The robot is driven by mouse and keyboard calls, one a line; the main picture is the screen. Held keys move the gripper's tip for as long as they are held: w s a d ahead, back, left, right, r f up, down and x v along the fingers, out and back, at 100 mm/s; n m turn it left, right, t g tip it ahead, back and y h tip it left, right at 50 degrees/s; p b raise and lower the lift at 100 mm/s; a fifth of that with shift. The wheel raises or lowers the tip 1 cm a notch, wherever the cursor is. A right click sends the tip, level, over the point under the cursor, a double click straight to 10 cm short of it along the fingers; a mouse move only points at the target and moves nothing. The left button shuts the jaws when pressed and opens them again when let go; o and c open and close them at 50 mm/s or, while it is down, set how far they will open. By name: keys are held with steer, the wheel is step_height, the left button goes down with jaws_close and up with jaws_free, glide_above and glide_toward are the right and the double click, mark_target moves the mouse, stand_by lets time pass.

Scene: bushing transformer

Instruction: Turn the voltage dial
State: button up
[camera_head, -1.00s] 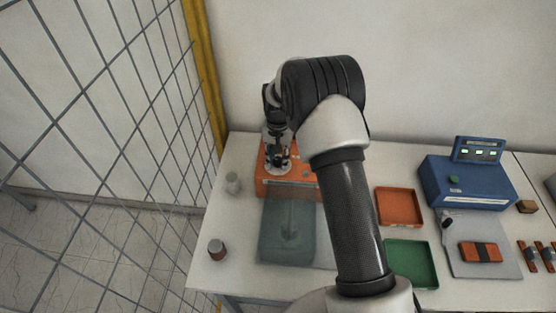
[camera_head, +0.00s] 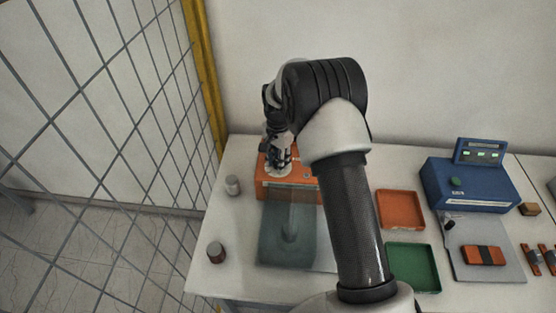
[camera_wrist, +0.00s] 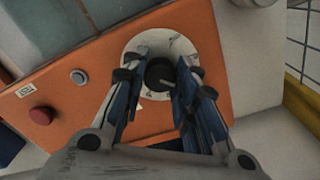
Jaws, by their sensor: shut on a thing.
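The voltage dial (camera_wrist: 160,75) is a black knob with a pale pointer mark on a round white scale plate (camera_wrist: 160,42). The plate sits on the orange panel of a device (camera_wrist: 75,80), whose orange box (camera_head: 290,190) also shows in the head view. My gripper (camera_wrist: 160,84) is over the plate with a blue-lined finger on each side of the knob, shut on it. In the head view my gripper (camera_head: 277,165) reaches down onto the top of the orange box. The fingers hide parts of the scale.
On the orange panel are a red button (camera_wrist: 41,115) and a small silver knob (camera_wrist: 79,76). A clear cover (camera_head: 288,238) is in front of the box. Two small cylinders (camera_head: 233,185) (camera_head: 216,252) stand at the left. An orange tray (camera_head: 399,211), a green tray (camera_head: 411,267) and a blue device (camera_head: 470,185) are at the right.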

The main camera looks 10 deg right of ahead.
steer(key=o, duration=1.1)
steer(key=shift+r, duration=0.1)
steer(key=shift+r, duration=5.95)
